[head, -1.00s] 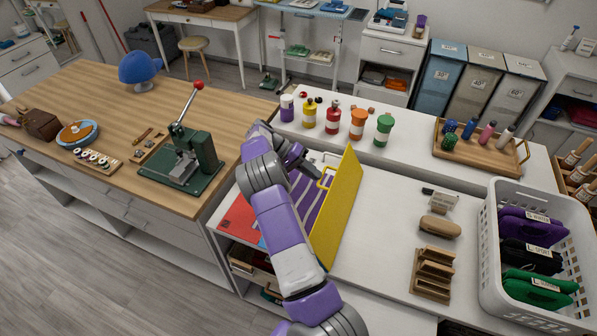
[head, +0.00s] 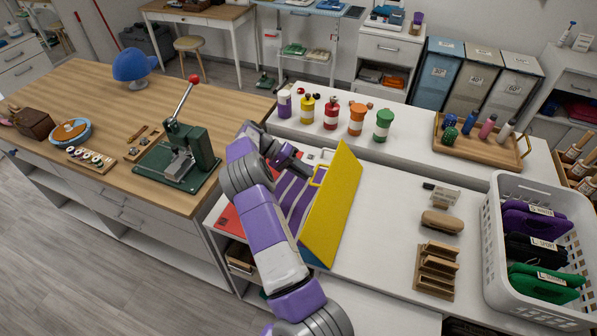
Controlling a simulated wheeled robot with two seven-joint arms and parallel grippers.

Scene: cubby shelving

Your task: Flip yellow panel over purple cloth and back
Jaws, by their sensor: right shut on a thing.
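The yellow panel (head: 333,205) stands tilted on the white worktop in the head view, its top edge leaning to the right. A yellow handle (head: 319,176) sits on its upper left side. The purple cloth (head: 292,196), with pale stripes, lies to the left of the panel, partly hidden by my right arm. A red panel (head: 232,222) shows at the far left of it. My right gripper (head: 309,172) is at the yellow handle and shut on it; its fingertips are small and partly hidden. My left gripper is not in view.
A white basket (head: 497,262) with folded cloths stands at the right. Several bottles (head: 331,115) line the raised ledge behind. A green press (head: 180,155) stands on the wooden bench at left.

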